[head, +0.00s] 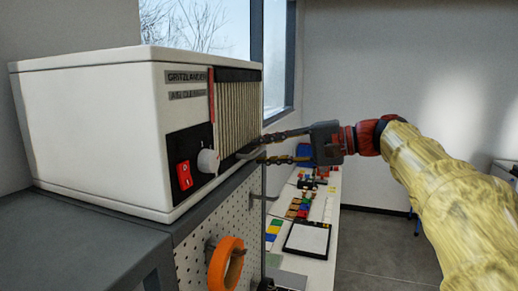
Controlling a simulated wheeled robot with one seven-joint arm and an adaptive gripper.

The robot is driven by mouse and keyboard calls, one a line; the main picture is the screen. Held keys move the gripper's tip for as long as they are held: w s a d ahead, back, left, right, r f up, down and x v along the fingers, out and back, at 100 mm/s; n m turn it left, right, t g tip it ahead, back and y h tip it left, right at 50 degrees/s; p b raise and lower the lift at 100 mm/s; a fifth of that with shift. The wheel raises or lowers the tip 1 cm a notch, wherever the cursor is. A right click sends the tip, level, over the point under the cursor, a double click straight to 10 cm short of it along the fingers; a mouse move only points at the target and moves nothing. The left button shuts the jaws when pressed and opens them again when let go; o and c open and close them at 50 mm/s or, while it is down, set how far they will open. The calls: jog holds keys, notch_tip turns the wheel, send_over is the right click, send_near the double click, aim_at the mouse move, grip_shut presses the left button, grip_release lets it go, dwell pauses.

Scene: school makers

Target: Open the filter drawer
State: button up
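The white air cleaner (95,120) stands at the left in the head view, its front facing right. Its front has a pleated filter panel (237,112), which looks like the filter drawer and appears flush with the housing. A small grey handle (249,153) sticks out low on this front. My gripper (267,149) comes in from the right, with its two dark fingers spread apart, one above the other. The fingertips are close to the handle and overlap it in the picture. I cannot tell whether they touch it. Nothing is seen held.
A white knob (208,162) and a red switch (184,175) sit beside the filter. Below, an orange ring (226,264) hangs on a pegboard (195,262). A long white table (318,268) with coloured blocks runs behind. Floor at the right is free.

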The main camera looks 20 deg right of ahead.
jog(key=shift+w+a, duration=0.2)
jog(key=shift+a, duration=0.3)
jog(key=shift+w+a+f, duration=0.25)
jog(key=shift+w+a, duration=0.05)
jog(key=shift+w, duration=0.1)
jog(key=shift+c, duration=1.3)
jog(key=c, duration=0.4)
